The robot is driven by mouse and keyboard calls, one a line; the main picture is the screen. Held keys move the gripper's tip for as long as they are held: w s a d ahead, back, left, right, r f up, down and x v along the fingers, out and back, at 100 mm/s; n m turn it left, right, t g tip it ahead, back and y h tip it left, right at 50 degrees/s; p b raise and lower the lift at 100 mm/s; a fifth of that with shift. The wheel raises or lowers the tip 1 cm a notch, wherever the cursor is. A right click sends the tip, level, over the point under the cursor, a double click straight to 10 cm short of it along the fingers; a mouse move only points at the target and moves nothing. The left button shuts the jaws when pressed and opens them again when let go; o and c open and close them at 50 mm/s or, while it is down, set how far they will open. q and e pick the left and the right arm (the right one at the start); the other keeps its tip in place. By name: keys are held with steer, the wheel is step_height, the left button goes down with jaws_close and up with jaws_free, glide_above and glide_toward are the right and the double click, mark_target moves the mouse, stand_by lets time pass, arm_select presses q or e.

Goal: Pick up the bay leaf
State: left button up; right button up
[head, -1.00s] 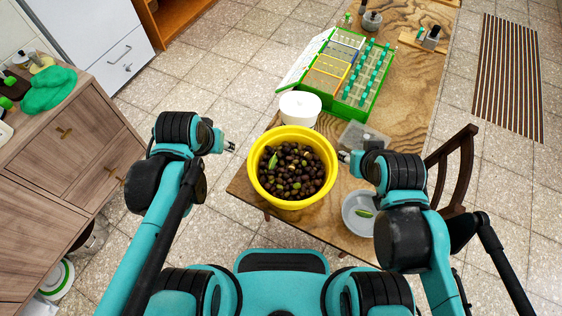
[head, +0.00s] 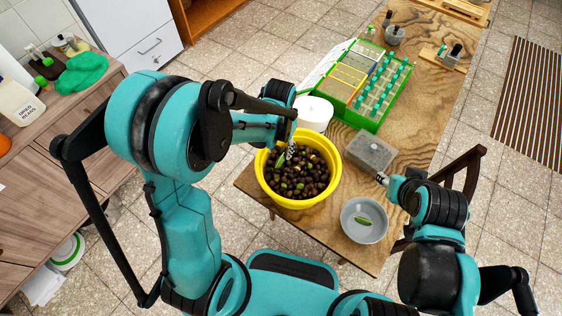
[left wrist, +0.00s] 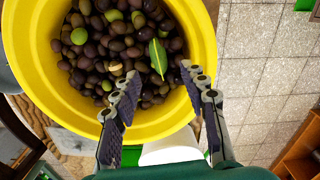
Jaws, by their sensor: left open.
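A green bay leaf (left wrist: 158,57) lies on the dark olives in the yellow bowl (left wrist: 35,60). In the head view the leaf (head: 280,160) shows at the bowl's upper left, beside my gripper. My left gripper (left wrist: 160,78) is open and empty, with its fingertips over the olives and the leaf just ahead between them. In the head view my left gripper (head: 291,152) reaches down over the yellow bowl (head: 299,203). My right gripper (head: 382,179) is right of the bowl; its jaws are too small to read. Another green leaf (head: 363,220) lies in a grey bowl (head: 364,236).
A white round container (head: 314,113) stands just behind the yellow bowl. A clear box (head: 371,151) is to its right. A green-framed rack (head: 365,85) stands farther back on the wooden table (head: 420,120). A chair (head: 462,175) is at the right.

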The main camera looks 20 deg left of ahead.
mark_target(280, 160)
arm_select(q)
steer(key=f, duration=0.1)
steer(key=f+b, duration=0.1)
steer(key=f, duration=0.2)
steer(key=shift+s, duration=0.25)
steer(key=shift+f+b, duration=0.3)
steer(key=shift+r, duration=0.1)
steer(key=c, duration=0.8)
steer(key=shift+r, duration=0.1)
step_height(280, 160, up, 5)
steer(key=shift+f+p, duration=0.2)
steer(key=shift+p, duration=0.9)
steer(key=s+d+r+p, duration=0.2)
steer(key=s+d+r, duration=0.2)
steer(key=d, duration=0.7)
step_height(280, 160, up, 2)
steer(key=shift+s+r+p, duration=0.1)
steer(key=shift+s+p, duration=0.05)
steer(key=shift+p, duration=0.15)
